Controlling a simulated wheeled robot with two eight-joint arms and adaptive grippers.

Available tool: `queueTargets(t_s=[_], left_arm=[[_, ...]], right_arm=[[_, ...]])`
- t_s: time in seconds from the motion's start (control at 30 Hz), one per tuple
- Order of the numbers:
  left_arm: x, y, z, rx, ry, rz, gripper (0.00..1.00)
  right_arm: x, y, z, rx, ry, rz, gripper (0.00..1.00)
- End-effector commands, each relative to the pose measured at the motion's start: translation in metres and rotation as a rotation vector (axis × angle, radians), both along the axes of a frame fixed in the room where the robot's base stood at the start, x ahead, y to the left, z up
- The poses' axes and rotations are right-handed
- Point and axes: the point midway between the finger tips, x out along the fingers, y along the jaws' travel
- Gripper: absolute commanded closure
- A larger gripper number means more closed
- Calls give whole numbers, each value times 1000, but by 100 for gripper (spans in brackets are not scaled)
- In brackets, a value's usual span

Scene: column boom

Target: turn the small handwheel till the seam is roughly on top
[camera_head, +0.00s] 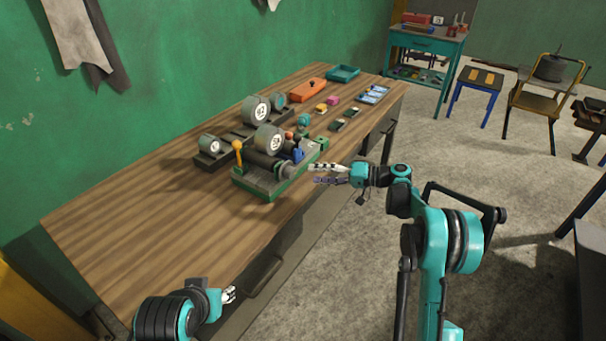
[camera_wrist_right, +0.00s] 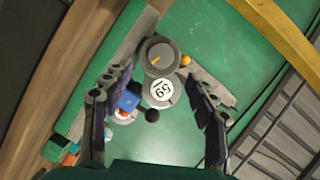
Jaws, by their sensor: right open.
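A green-based machine (camera_head: 268,188) stands on the bench's front edge, with grey round parts and a yellow-knobbed lever (camera_head: 238,147). In the right wrist view a grey disc with a yellow mark (camera_wrist_right: 160,57) sits above a numbered white-faced disc (camera_wrist_right: 161,92). A black ball knob (camera_wrist_right: 152,115) is just below that. I cannot tell surely which round part is the small handwheel, or where its seam is. My right gripper (camera_head: 317,174) is open and empty, just right of the machine, its fingers spread either side of the numbered disc in the wrist view. My left gripper (camera_head: 230,295) is low at the bench's front, away from the machine.
The wooden bench (camera_head: 125,205) is clear on its left. Behind the machine stand more numbered discs (camera_head: 256,109) on a dark rack. Further right lie an orange box (camera_head: 308,90), a teal tray (camera_head: 343,74) and small blocks. A blue-legged stool (camera_head: 480,80) stands beyond.

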Motion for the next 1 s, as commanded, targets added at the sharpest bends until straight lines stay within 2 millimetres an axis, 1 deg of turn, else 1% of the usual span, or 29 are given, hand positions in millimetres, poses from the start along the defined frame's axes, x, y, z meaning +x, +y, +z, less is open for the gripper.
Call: queueTargets(t_s=[0.03,0.1,0.2,0.3,0.83,0.93,1.0], left_arm=[[0,0,0,0,0,0,60],[0,0,0,0,0,0,60],[0,0,0,0,0,0,60],[0,0,0,0,0,0,60],[0,0,0,0,0,0,60],[0,0,0,0,0,0,60],[0,0,0,0,0,0,60]], right_arm=[[-2,-11,2,0,0,-1,42],[-6,-22,4,0,0,-2,42],[-9,-34,6,0,0,-1,42],[-11,-41,7,0,0,0,42],[-12,-42,8,-5,2,0,42],[-18,-37,15,-37,18,-10,42],[-26,-31,24,-85,38,-25,42]])
